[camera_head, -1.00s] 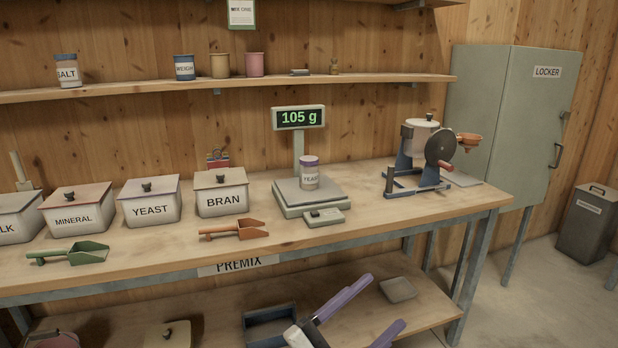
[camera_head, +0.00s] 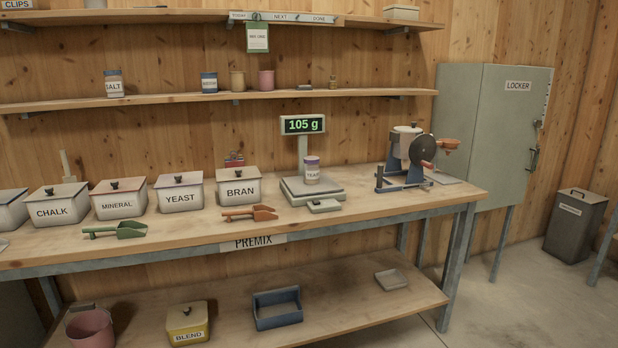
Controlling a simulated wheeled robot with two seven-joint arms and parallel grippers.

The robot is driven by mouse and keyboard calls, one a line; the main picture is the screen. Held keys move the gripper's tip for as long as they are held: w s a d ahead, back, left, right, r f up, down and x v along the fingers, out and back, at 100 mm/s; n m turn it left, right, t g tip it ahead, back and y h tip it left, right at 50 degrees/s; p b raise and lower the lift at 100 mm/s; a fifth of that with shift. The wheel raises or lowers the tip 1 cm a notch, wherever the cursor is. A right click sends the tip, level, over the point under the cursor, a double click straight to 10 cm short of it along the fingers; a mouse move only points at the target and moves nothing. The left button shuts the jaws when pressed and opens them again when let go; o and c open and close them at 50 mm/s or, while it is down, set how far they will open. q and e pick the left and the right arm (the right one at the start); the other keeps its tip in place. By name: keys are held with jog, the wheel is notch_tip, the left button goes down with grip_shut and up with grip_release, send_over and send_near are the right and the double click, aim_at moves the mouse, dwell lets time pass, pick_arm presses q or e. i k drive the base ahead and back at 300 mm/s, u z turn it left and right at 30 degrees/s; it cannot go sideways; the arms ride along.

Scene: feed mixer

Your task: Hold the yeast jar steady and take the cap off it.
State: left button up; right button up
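The yeast jar (camera_head: 312,172) stands upright on the plate of the bench scale (camera_head: 296,193). It is a small clear jar with a pale label and a purple cap (camera_head: 312,160) seated on top. The scale's display (camera_head: 303,125) reads 105 g. Neither of my grippers shows in this view, and nothing touches the jar.
The wooden bench (camera_head: 230,226) also holds lidded bins, a green scoop (camera_head: 120,230), an orange scoop (camera_head: 250,213) and a hand-cranked mixer (camera_head: 408,160) right of the scale. A locker (camera_head: 500,140) stands at the right.

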aim_at(312, 172)
jog(key=u, duration=0.55)
jog(key=i, duration=1.05)
jog(key=u, duration=0.2)
